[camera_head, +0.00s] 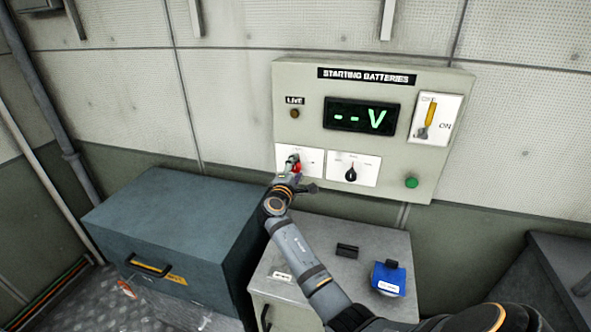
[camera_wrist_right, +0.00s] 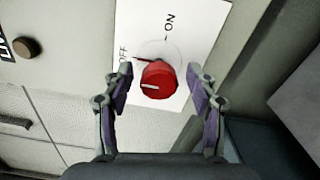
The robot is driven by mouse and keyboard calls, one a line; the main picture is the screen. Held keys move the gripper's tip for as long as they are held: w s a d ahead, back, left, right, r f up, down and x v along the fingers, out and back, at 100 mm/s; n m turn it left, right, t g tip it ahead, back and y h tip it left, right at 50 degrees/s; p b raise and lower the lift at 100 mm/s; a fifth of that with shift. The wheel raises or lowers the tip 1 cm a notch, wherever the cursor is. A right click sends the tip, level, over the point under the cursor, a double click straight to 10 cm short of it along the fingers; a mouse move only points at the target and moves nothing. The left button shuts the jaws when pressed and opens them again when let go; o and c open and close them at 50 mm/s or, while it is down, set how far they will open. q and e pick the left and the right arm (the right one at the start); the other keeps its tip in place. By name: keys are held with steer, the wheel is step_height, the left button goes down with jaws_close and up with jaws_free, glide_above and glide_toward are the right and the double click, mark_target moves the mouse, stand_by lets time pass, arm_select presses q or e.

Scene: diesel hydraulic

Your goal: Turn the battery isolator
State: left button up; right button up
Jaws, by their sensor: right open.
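The battery isolator is a red round knob (camera_wrist_right: 158,80) on a white plate (camera_wrist_right: 190,50) marked OFF and ON. In the right wrist view its pale line lies toward the OFF side. In the head view the red knob (camera_head: 297,168) shows at the lower left of the beige STARTING BATTERIES panel (camera_head: 350,83), partly hidden by my right gripper. My right gripper (camera_wrist_right: 160,92) is open, with one finger on each side of the knob; I cannot tell if either finger touches it. In the head view the right gripper (camera_head: 293,168) is at the plate. My left gripper is not in view.
The panel holds a display (camera_head: 361,117) reading "--V", a black selector (camera_head: 351,172), a yellow-handled switch (camera_head: 430,113) and a green button (camera_head: 411,182). Below stand a blue-grey chest (camera_head: 165,225) and a grey cabinet (camera_head: 380,240) with a blue item (camera_head: 389,279) on top.

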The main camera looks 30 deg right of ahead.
steer(key=v, duration=0.7)
steer(key=shift+s+a, duration=0.15)
steer(key=shift+a, duration=0.05)
